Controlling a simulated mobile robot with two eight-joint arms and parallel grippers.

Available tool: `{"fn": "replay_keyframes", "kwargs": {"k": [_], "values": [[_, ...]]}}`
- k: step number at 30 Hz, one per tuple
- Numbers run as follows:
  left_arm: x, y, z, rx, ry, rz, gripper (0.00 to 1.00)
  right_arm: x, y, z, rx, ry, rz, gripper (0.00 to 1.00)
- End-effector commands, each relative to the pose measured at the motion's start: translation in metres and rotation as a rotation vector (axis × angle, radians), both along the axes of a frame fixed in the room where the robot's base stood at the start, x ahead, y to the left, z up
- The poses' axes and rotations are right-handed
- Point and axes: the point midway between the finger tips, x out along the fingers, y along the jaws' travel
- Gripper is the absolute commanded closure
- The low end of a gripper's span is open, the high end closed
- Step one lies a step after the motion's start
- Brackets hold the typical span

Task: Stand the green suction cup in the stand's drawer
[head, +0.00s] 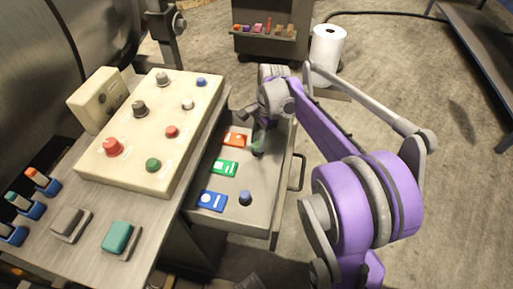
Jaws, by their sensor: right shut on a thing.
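The stand's drawer (224,217) is pulled open beside the control desk. Its floor carries an orange label (234,140), a green label (223,168) and a blue label (211,200). A blue suction cup (245,198) stands to the right of the blue label. My right gripper (259,137) reaches down over the far part of the drawer and is shut on the green suction cup (257,147), which shows only in part, to the right of the green label. I cannot tell whether the cup touches the drawer floor. My left gripper is not in view.
A cream control panel (190,104) with knobs and buttons stands left of the drawer. The drawer handle (299,172) sticks out on the right. A white roll (326,50) and a dark cabinet (270,45) stand behind. The drawer's near right corner is clear.

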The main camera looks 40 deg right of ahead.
Motion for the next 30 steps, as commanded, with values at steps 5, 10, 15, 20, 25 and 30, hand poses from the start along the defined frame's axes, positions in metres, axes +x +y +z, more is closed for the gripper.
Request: {"fn": "replay_keyframes", "kwargs": {"k": [5,10,15,20,25,30], "values": [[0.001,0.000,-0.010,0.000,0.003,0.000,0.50,0.000,0.000,-0.027,0.000,0.001,0.000,1.00],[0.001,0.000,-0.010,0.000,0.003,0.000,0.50,0.000,0.000,-0.030,0.000,0.000,0.000,1.00],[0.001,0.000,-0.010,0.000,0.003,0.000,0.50,0.000,0.000,-0.030,0.000,0.000,0.000,0.52],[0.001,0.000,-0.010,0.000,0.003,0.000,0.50,0.000,0.000,-0.030,0.000,0.000,0.000,0.33],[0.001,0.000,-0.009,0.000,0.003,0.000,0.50,0.000,0.000,-0.029,0.000,0.000,0.000,0.33],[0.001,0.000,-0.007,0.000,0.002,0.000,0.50,0.000,-0.001,-0.022,0.000,-0.001,-0.001,0.33]]}}
